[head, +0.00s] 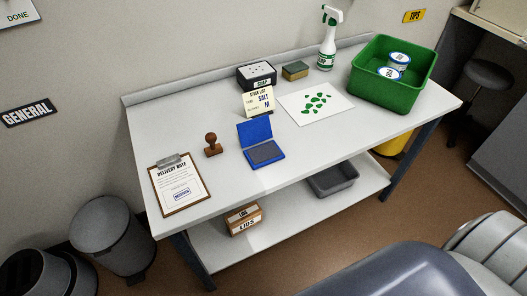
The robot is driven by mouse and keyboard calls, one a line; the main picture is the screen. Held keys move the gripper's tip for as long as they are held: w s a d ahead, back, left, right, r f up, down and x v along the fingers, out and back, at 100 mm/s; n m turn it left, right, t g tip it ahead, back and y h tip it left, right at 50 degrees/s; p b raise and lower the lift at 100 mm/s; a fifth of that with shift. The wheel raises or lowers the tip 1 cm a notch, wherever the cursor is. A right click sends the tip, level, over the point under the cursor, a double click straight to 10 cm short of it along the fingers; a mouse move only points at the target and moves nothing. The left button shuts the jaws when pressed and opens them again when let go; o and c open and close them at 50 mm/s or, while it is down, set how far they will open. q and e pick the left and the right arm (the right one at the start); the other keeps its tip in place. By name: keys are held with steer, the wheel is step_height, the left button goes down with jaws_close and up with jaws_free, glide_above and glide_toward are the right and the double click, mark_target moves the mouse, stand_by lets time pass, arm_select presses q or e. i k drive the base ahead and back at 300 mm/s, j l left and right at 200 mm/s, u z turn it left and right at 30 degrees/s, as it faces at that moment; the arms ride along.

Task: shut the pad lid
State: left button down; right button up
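The blue ink pad (265,153) lies on the white bench near its front edge, left of the middle. Its blue lid (254,131) stands open, raised at the back of the pad, and the dark pad surface shows. No gripper is in the head view, and nothing touches the lid.
A wooden stamp (212,145) and a clipboard (177,186) are left of the pad. Behind it are a small card (258,101) and a black box (257,75). A white sheet with green shapes (316,103) and a green crate (393,75) are to the right. Bench (330,140) in front is clear.

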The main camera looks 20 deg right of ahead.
mark_target(251, 132)
steer(key=k+l+u, duration=0.3)
steer(key=l, duration=0.2)
steer(key=k+l+u, duration=0.3)
steer(key=l, duration=0.2)
